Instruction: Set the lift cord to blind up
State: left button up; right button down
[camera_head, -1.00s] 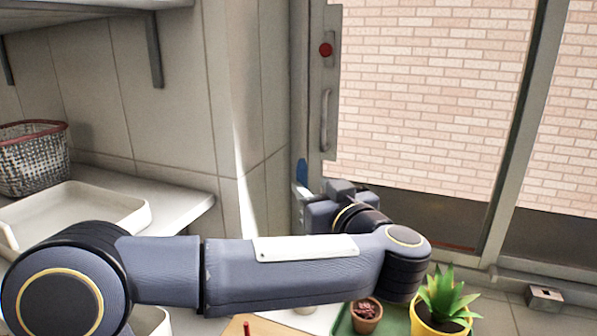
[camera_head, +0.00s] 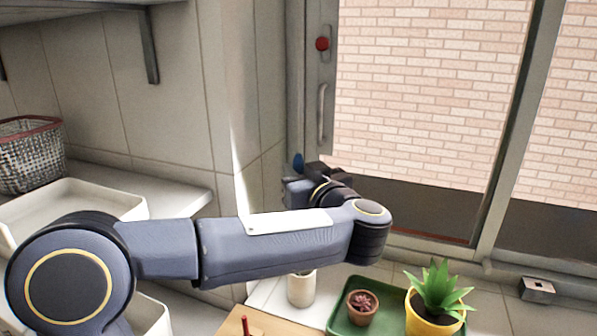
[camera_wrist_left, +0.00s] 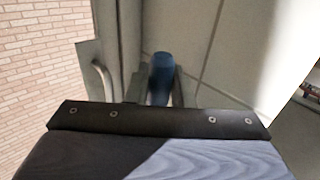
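A blue cord handle (camera_head: 298,162) hangs in the corner left of the window frame, in the head view. My left gripper (camera_head: 291,180) is close against its lower part, mostly hidden by my own wrist. In the left wrist view the blue handle (camera_wrist_left: 161,76) stands upright between the two dark fingers of my left gripper (camera_wrist_left: 157,88). The fingers lie close on both sides of it; whether they press on it cannot be told. The cord itself is not distinct. No blind cloth shows over the window panes. My right gripper is not in view.
The window frame has a red knob (camera_head: 322,44) and an upright handle (camera_head: 322,118), right of the blue handle. A yellow pot with a plant (camera_head: 433,315), a small succulent pot (camera_head: 362,308) on a green tray (camera_head: 341,319) and a white cup (camera_head: 301,289) stand below my arm.

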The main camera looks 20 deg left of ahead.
pick_arm(q)
notch_tip(320, 180, down, 6)
jog(key=shift+f+b, duration=0.25)
jog(key=shift+b, duration=1)
grip_shut()
jog(key=shift+f, duration=0.4)
jog(key=o, duration=0.8)
grip_release()
jog(key=shift+o, duration=0.3)
jog(key=shift+r, duration=0.1)
jog(key=shift+d, duration=0.1)
jog(key=b+v, duration=0.1)
jog(key=v, duration=0.6)
jog(key=shift+s+d, duration=0.25)
jog(key=shift+s, duration=0.05)
